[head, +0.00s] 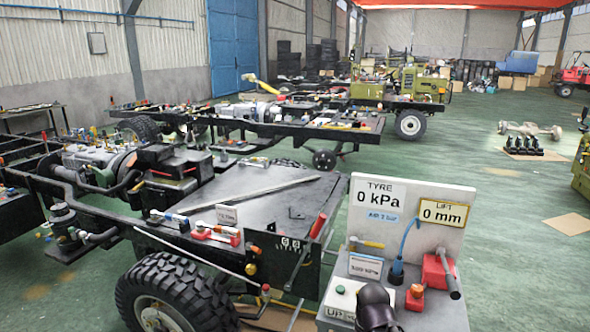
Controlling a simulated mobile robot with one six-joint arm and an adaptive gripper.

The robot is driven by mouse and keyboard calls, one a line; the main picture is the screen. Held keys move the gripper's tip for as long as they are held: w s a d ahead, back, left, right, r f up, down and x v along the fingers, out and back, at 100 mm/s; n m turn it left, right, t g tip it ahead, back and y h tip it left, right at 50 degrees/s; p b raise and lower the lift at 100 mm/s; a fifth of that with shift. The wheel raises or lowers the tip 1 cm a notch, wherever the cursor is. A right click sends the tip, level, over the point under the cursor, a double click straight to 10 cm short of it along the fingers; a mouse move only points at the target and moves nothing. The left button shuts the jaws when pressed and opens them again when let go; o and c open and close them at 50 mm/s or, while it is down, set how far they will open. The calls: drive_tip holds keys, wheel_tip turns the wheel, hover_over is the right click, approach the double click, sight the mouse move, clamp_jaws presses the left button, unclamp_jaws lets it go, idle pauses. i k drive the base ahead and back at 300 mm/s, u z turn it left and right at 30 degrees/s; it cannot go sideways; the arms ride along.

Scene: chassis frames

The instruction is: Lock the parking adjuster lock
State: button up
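I cannot single out the parking adjuster lock for certain. A row of small red-and-white fittings (215,234) sits on the near chassis frame, next to a small label plate (227,215) whose text is too small to read. Below them are a small yellow knob (251,269) and a red knob (266,287) near the wheel. A dark rounded part (375,308) at the bottom edge, in front of the service stand, seems to be the end of my arm with my gripper. Its fingers do not show clearly, and nothing is visibly held.
The service stand has a board (410,215) reading TYRE 0 kPa and LIFT 0 mm. A red lever unit (438,270) and a control box (343,300) sit on it. A large black tyre (178,290) is at the lower left. Green floor (520,270) is open at right.

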sight(249, 245)
drive_tip(key=k, duration=0.65)
drive_tip(key=u, duration=0.4)
drive_tip(key=i, duration=1.65)
drive_tip(key=z, duration=0.35)
